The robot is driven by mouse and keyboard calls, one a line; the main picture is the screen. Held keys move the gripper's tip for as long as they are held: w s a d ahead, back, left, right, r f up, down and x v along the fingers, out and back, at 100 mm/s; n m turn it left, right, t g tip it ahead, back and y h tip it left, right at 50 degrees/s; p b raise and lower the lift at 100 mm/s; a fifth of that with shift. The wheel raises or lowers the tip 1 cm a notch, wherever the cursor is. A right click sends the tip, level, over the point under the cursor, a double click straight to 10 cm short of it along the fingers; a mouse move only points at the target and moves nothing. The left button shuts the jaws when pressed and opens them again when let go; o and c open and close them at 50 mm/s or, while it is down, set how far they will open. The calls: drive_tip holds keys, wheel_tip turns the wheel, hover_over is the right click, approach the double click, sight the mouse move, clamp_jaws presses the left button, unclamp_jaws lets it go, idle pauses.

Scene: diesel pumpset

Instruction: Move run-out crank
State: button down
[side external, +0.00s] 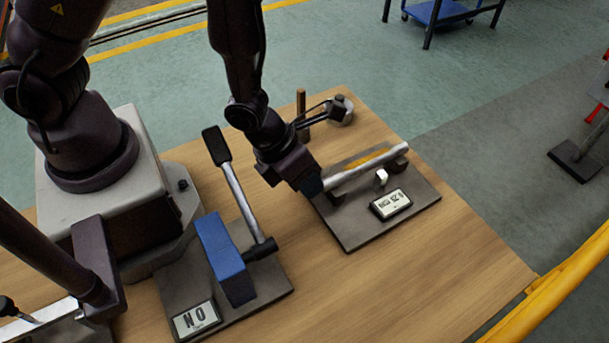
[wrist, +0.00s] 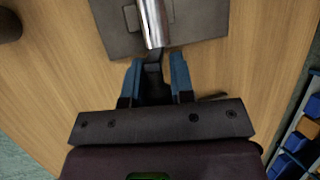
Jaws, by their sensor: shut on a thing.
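The run-out fixture is a grey plate (side external: 350,232) on the wooden table, carrying a silver shaft (side external: 352,173) and a small white display (side external: 391,204). My gripper (side external: 312,187) is at the left end of the shaft. In the wrist view, my gripper (wrist: 153,68) has its blue fingers on either side of a dark piece (wrist: 153,66) at the end of the silver shaft (wrist: 152,24). This dark piece appears to be the crank. My gripper is shut on it. In the side view, my gripper hides it.
Left of the fixture stands a blue block (side external: 224,254) with a silver lever (side external: 240,198) and a display (side external: 195,320). A wooden peg (side external: 301,102) and a round metal part (side external: 341,108) are behind my gripper. The table's front right (side external: 420,285) is clear.

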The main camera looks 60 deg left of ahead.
drive_tip(key=shift+d+m+y, duration=0.3)
drive_tip(key=shift+y, duration=1.1)
drive_tip(key=c, duration=1)
unclamp_jaws()
drive_tip(key=shift+a, duration=0.1)
